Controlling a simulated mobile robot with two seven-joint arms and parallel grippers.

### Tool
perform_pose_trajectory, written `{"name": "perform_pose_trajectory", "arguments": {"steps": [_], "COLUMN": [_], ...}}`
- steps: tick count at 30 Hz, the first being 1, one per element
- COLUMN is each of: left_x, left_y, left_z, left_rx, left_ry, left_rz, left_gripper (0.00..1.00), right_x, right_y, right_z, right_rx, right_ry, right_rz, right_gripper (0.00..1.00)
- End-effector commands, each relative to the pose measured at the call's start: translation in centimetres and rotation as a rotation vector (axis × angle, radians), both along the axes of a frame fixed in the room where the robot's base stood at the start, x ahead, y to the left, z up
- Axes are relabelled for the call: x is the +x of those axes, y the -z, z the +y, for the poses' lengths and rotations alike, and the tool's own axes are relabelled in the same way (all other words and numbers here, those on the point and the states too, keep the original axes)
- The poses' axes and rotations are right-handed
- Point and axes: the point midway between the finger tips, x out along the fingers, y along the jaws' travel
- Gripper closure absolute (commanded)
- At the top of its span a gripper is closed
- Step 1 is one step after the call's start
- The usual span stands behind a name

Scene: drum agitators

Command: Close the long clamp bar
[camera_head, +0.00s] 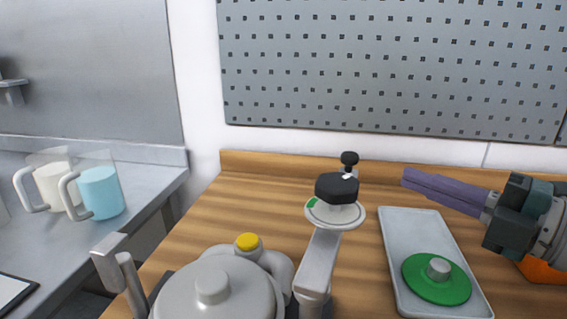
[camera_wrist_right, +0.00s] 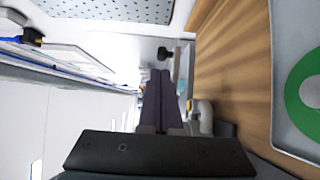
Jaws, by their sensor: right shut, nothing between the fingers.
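A grey machine with a round lidded drum (camera_head: 215,290) stands at the bottom centre of the head view. A long grey bar (camera_head: 319,262), which looks like the clamp bar, runs from beside the drum towards a pale disc (camera_head: 335,213) topped by a black knob (camera_head: 337,187). A shorter upright grey piece (camera_head: 115,262) stands left of the drum. I cannot tell how the bar is latched. My right gripper (camera_head: 407,178) is shut and empty, with purple fingers pointing left above the bench, apart from the knob. Its fingers also show in the wrist view (camera_wrist_right: 160,75). My left gripper is out of view.
A grey tray (camera_head: 402,232) with a green disc (camera_head: 436,279) lies right of the bar, below my right gripper. A yellow button (camera_head: 247,242) sits behind the drum. Two jugs (camera_head: 100,190) stand on the left counter. A pegboard (camera_head: 390,65) hangs behind. The wooden bench (camera_head: 245,195) is clear at back left.

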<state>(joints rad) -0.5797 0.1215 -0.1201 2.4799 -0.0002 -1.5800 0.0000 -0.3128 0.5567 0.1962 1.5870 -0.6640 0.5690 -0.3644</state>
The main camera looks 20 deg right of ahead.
Motion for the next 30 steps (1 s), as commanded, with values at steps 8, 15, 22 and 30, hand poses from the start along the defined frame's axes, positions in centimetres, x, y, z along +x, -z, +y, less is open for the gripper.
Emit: {"name": "perform_pose_trajectory", "arguments": {"steps": [8,15,22,30], "left_x": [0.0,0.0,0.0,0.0], "left_y": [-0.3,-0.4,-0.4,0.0], "left_z": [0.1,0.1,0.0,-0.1], "left_rx": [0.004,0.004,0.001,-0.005], "left_ry": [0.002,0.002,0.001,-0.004], "left_rz": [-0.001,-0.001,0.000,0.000], "left_gripper": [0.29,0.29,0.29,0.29], "right_x": [4.5,6.3,6.4,6.5], "right_y": [-0.1,0.0,0.0,0.2], "right_z": [1.8,2.5,2.5,2.6], "right_rx": [0.003,0.003,0.003,0.001], "right_ry": [0.001,0.003,0.002,-0.010], "right_rz": [-0.002,0.000,0.001,0.000], "right_gripper": [1.00,1.00,1.00,1.00]}}
